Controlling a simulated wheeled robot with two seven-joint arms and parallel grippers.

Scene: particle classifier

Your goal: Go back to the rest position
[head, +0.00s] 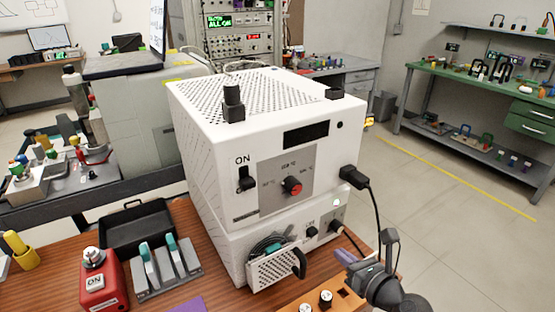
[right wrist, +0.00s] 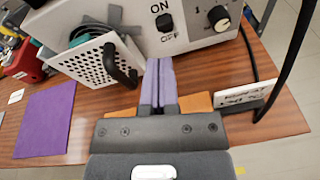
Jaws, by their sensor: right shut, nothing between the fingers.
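My right gripper (head: 345,257) is in front of the lower right of the white machine (head: 219,165), above the right side of the wooden table. In the right wrist view its two purple fingers (right wrist: 159,68) are together, with nothing between them. They point towards the machine's lower front, below an ON/OFF switch (right wrist: 164,20) and right of a black handle (right wrist: 122,72). I cannot tell whether the fingertips touch anything. My left gripper is not in view.
A perforated drawer (head: 270,270) sticks out of the lower unit. A black cable (head: 374,208) hangs from the plug near my right arm. An orange block (head: 345,298) with knobs, a purple mat (right wrist: 45,120), a red button box (head: 99,287) and a grey rack (head: 165,287) occupy the table.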

